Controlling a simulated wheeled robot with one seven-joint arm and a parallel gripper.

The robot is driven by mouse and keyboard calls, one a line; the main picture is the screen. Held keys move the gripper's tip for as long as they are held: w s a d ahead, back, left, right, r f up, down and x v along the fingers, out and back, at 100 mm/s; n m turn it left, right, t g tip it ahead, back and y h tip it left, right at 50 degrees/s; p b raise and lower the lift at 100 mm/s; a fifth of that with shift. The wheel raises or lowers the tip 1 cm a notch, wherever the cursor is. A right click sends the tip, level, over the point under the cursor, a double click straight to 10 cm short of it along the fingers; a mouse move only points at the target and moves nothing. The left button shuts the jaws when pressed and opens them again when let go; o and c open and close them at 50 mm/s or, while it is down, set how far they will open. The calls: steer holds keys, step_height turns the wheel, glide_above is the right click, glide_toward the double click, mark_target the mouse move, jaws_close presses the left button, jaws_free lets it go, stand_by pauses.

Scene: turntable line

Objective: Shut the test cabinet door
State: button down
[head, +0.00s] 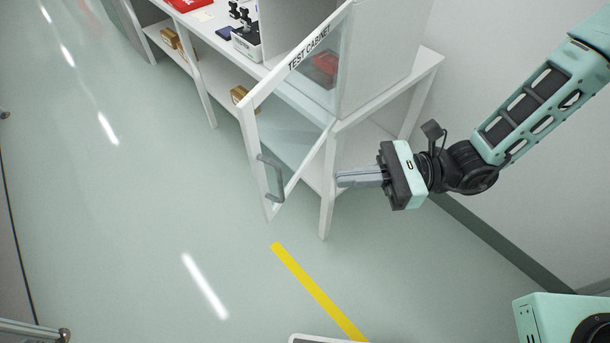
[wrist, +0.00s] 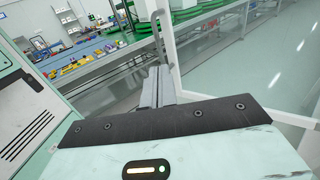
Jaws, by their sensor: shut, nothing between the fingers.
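The test cabinet (head: 385,50) stands on a white table at the top of the head view. Its glass door (head: 290,120), with a white frame, stands open and swung out over the floor. The grey door handle (head: 271,177) is on the door's free edge. My gripper (head: 340,179) is shut and empty, to the right of the door near the table's front leg, apart from the handle. In the wrist view my fingers (wrist: 157,85) are together, with the white door frame (wrist: 167,50) just right of them. Whether they touch the frame I cannot tell.
A red item (head: 326,64) shows through the glass. Brown boxes (head: 239,94) sit on the lower shelf. A white table leg (head: 327,190) stands left of my gripper. A wall is at right.

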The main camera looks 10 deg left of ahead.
steer(key=p+x, duration=0.2)
steer(key=x, duration=0.6)
steer(key=shift+s+a, duration=0.1)
steer(key=shift+a, duration=0.05)
